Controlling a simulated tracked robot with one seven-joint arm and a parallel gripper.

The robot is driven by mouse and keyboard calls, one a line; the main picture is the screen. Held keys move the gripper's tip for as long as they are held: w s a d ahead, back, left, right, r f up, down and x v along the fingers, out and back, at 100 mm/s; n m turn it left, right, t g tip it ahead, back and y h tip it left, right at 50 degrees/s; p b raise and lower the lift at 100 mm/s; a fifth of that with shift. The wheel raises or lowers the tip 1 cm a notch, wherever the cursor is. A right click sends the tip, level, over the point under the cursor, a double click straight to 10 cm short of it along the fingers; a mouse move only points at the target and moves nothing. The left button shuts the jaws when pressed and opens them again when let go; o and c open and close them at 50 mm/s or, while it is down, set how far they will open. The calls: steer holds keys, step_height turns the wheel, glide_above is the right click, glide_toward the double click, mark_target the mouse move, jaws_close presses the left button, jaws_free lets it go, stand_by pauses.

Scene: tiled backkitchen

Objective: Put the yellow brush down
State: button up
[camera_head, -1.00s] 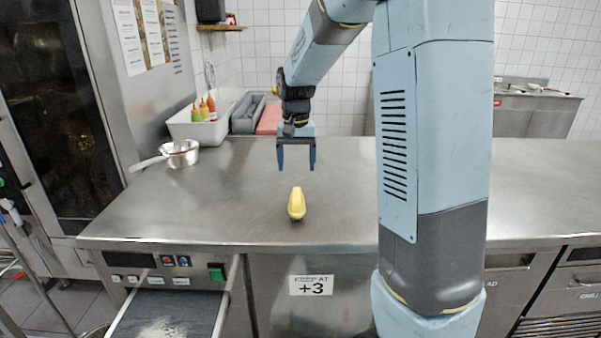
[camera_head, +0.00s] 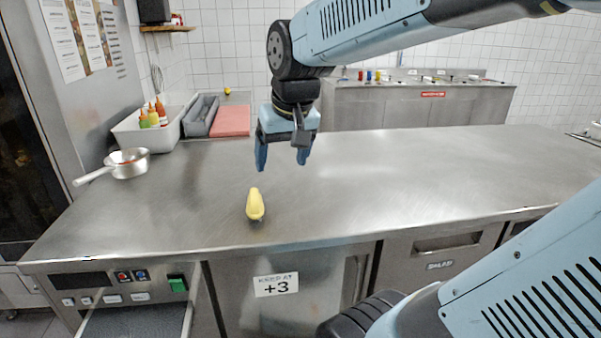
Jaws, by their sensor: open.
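The yellow brush (camera_head: 255,205) rests on the steel worktop (camera_head: 340,195), close to its front edge, with its long side running toward the back. My gripper (camera_head: 282,160) hangs above and a little behind the brush, fingers pointing down. The fingers are apart with nothing between them, and they do not touch the brush.
A metal saucepan (camera_head: 128,163) stands at the worktop's left, its handle pointing left. Behind it are a white bin (camera_head: 148,133) with sauce bottles, a grey tray (camera_head: 201,116) and a red board (camera_head: 231,121). The worktop's middle and right are clear.

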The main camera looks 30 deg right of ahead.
steer(key=s+n+t, duration=0.1)
steer(key=s, duration=0.6)
steer(key=shift+d+f, duration=0.15)
steer(key=shift+f, duration=0.15)
steer(key=shift+s, duration=0.1)
